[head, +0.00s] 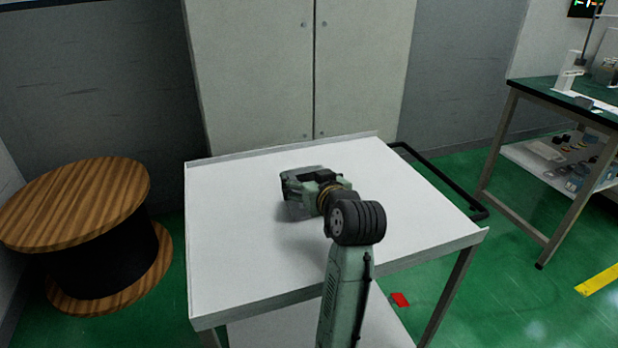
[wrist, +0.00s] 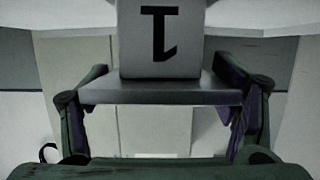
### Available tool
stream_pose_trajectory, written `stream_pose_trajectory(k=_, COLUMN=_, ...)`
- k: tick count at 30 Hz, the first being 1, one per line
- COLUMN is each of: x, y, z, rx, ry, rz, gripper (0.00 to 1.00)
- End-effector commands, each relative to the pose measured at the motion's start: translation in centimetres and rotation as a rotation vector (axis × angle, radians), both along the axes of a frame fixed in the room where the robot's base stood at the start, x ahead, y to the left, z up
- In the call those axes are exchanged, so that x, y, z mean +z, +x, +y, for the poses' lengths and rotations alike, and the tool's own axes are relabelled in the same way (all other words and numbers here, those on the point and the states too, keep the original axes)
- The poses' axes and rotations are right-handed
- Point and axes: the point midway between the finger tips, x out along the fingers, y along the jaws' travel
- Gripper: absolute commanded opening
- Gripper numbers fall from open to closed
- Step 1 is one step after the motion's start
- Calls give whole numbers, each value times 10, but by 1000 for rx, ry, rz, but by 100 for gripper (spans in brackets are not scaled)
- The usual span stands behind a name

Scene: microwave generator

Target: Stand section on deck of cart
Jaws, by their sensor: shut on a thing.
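The section is a grey block with a wider flange (wrist: 160,91) and a dark upside-down "1" on its face, seen in the wrist view. My gripper (wrist: 162,98) is shut on the flange, with one finger at each side. In the head view my gripper (head: 298,188) is over the white deck of the cart (head: 235,265), a little behind its middle. The section is mostly or wholly hidden there by my gripper and arm. The deck also shows at the top of the wrist view (wrist: 60,14). I cannot tell whether the section touches it.
The deck around my gripper is clear, with a raised lip at the back. A grey cabinet (head: 260,70) stands behind the cart. A wooden spool (head: 75,205) stands at left, a green-topped bench (head: 540,88) at right. A small red piece (head: 400,299) lies on the floor.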

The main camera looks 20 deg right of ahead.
Motion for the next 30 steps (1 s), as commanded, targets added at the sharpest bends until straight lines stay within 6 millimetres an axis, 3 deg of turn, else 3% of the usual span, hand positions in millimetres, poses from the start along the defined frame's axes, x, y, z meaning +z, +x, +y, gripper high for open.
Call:
stream_pose_trajectory(k=10, x=-2, y=0, z=0, rx=0, ry=-2, rz=-4, gripper=33)
stream_pose_trajectory(k=11, x=-3, y=0, z=0, rx=0, ry=-1, rz=-1, gripper=80)
stream_pose_trajectory(k=15, x=-3, y=0, z=0, rx=0, ry=-1, rz=-1, gripper=90)
stream_pose_trajectory(k=20, x=-3, y=0, z=0, rx=0, ry=-1, rz=-1, gripper=100)
stream_pose_trajectory(k=30, x=-1, y=0, z=0, rx=0, ry=-1, rz=-1, gripper=100)
